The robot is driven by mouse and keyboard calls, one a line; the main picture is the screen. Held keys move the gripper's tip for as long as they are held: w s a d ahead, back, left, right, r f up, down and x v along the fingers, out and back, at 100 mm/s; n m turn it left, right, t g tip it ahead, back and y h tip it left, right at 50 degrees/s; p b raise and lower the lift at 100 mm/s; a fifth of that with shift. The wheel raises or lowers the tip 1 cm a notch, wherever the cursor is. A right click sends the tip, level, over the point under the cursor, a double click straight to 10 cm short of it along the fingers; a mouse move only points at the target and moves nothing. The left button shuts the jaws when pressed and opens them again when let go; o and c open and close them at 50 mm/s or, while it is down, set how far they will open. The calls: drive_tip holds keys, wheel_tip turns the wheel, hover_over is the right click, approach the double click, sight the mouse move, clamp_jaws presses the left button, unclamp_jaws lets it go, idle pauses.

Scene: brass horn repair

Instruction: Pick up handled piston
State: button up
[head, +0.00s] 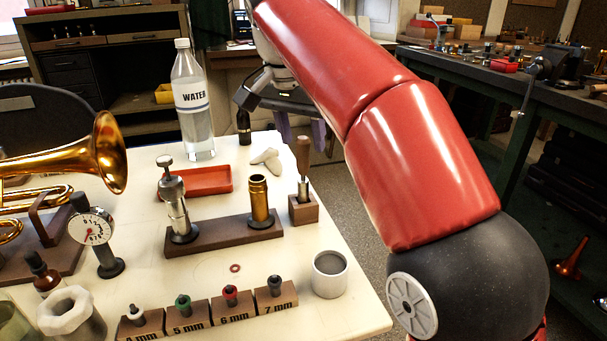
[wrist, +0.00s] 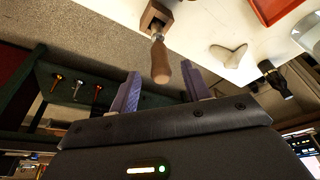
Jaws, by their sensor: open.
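The handled piston (head: 303,163) appears to be the upright piece with a brown wooden handle and a short metal shaft. It stands in a small wooden block (head: 304,211) near the table's right edge. In the wrist view its handle (wrist: 160,62) points toward my gripper (wrist: 160,90). My gripper is open and empty, its two purple fingers apart on either side of the handle's end in the picture. I cannot tell whether the handle end is between them in depth. In the head view my gripper (head: 300,128) is partly hidden beyond the handle.
A wooden stand (head: 212,236) holding a silver valve and a brass cylinder is left of the block. A white shape (head: 267,158), red tray (head: 206,181) and water bottle (head: 192,110) stand behind. A white cup (head: 329,274) is in front. The floor beyond the right edge is open.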

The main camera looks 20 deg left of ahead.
sight(305, 155)
drive_tip(key=x, duration=0.5)
drive_tip(key=shift+f+b, duration=0.15)
drive_tip(key=shift+b, duration=0.15)
clamp_jaws()
